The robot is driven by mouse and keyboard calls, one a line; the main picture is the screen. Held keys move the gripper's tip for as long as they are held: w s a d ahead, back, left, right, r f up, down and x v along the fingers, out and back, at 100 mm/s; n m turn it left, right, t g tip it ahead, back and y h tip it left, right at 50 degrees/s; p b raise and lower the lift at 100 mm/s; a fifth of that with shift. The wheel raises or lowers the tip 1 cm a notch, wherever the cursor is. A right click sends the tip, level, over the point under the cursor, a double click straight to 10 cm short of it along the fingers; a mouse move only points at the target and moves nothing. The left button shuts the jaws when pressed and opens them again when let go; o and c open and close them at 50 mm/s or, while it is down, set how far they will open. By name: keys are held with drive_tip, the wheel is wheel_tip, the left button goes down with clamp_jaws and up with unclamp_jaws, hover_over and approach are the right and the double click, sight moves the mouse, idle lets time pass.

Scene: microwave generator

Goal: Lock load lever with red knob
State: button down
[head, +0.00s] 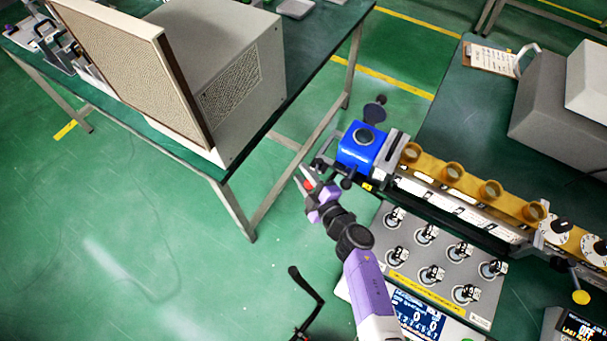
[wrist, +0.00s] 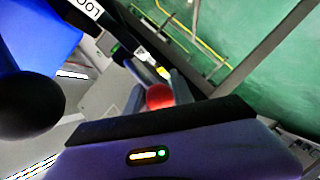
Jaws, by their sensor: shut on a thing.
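The red knob (head: 309,185) of the load lever shows at the tip of my gripper (head: 312,188) in the head view. In the wrist view the red knob (wrist: 160,96) sits between the two dark fingers of my gripper (wrist: 158,98), which is shut on it.
A black round knob (wrist: 30,104) is close on the left in the wrist view. A brown rail with several rings (head: 470,178) runs right from the blue block. A panel with several switches (head: 440,262) lies below it. Green floor is open on the left.

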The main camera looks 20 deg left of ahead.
drive_tip(key=shift+d+f, duration=0.3)
drive_tip(key=c, duration=1.1)
unclamp_jaws()
drive_tip(key=shift+r, duration=0.1)
drive_tip(key=shift+a, duration=0.1)
drive_tip(key=shift+r, duration=0.15)
wheel_tip(320, 180, up, 20)
drive_tip(key=p, duration=0.4)
drive_tip(key=shift+p, duration=0.3)
